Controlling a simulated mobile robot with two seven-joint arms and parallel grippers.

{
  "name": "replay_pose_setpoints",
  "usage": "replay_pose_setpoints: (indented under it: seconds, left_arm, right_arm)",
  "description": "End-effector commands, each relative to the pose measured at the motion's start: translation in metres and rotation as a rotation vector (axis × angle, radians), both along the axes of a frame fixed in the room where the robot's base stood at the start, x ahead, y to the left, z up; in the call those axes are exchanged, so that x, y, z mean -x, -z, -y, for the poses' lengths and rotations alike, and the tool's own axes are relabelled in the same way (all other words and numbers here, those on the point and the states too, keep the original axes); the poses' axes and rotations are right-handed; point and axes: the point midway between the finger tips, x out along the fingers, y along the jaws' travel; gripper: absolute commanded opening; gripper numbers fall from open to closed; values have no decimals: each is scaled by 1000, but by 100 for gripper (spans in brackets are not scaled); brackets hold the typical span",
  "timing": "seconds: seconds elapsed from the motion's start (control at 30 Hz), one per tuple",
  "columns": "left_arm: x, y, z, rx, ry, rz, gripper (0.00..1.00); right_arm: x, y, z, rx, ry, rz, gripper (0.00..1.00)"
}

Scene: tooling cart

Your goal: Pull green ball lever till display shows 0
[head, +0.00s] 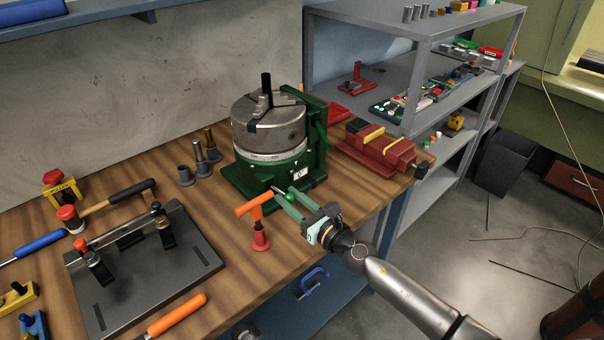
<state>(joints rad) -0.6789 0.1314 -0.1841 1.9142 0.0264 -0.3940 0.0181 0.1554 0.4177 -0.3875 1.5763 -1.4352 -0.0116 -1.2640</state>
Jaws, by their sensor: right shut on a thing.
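A green indexing device (233,176) with a grey three-jaw chuck (268,130) on top stands on the wooden workbench. A black rod rises upright from the chuck. A small white display (299,174) on the front of the green base seems to show a 0, but it is too small to be sure. A green ball (291,197) on a lever shows low in front of the base. My right gripper (283,197) comes in from the lower right with its fingers shut around the ball lever. My left gripper is not in view.
An orange-handled tool (256,205) stands close left of my right gripper. A red vise (378,148) is to the right of the device. A dark fixture plate (145,275), a hammer (115,193) and other tools fill the left bench. Grey shelves (425,75) stand behind.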

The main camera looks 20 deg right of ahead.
Motion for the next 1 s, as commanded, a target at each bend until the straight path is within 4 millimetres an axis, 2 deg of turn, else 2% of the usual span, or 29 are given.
replay_pose_setpoints:
  seconds: [0.2, 0.53, 0.8, 1.0]
  left_arm:
    - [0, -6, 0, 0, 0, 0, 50]
    - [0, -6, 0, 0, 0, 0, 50]
    - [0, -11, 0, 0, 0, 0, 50]
    - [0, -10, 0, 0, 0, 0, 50]
  right_arm:
    - [5, -2, -15, -3, -8, 0, 0]
    - [6, -1, -18, -3, -9, 0, 0]
    - [7, -1, -32, -3, -11, -1, 0]
    - [8, 0, -33, -3, -13, -1, 0]
